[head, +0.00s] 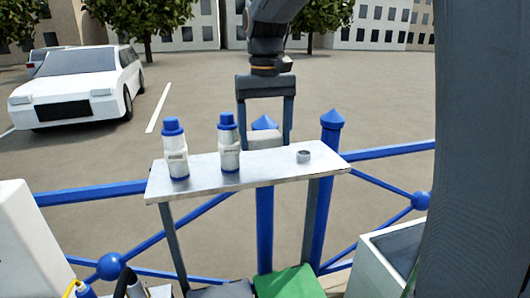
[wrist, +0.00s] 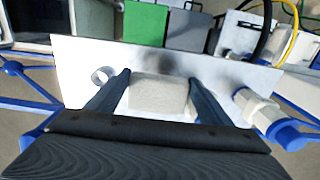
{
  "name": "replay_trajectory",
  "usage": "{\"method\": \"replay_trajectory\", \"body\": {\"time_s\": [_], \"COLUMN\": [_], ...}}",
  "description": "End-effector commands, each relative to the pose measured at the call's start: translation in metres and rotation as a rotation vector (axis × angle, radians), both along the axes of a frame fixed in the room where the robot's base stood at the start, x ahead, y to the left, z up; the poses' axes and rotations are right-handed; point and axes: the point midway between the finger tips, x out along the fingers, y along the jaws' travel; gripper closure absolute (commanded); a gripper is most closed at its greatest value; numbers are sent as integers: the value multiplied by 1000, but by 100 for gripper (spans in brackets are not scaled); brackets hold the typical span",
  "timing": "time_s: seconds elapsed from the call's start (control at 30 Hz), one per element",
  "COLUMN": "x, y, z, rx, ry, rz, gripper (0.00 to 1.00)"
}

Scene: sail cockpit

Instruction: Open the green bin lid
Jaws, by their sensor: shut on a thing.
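The green bin lid (head: 290,283) shows at the bottom of the head view, below the front of a raised metal shelf; it looks closed. In the wrist view the green lid (wrist: 146,22) is at the top, beyond the shelf. My gripper (head: 265,140) is at the shelf's back edge, away from the lid. It is shut on a pale grey-white block (head: 264,136), which also shows between the fingers in the wrist view (wrist: 158,92). Whether the block touches the shelf is unclear.
The shelf (head: 205,182) carries two white bottles with blue caps (head: 175,150) (head: 229,143) left of my gripper and a small metal ring (head: 303,156) at right. Blue railing (head: 390,150) runs behind.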

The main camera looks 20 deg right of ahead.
Motion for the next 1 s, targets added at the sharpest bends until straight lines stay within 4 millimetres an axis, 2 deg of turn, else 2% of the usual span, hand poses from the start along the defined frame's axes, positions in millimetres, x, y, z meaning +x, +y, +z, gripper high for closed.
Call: {"method": "replay_trajectory", "body": {"time_s": [0.1, 0.27, 0.5, 0.93, 0.97, 1.0], "x": [-1, 0, -1, 0, 0, 0], "y": [-1, -1, -1, -1, -1, -1], "z": [-16, -28, -58, -67, -67, -67], "rx": [0, 0, 0, 0, 0, 0], "ry": [2, 2, 2, 0, 0, 0], "rz": [-1, -2, -2, -2, -2, -2], "gripper": [48, 48, 48, 48, 25, 18]}}
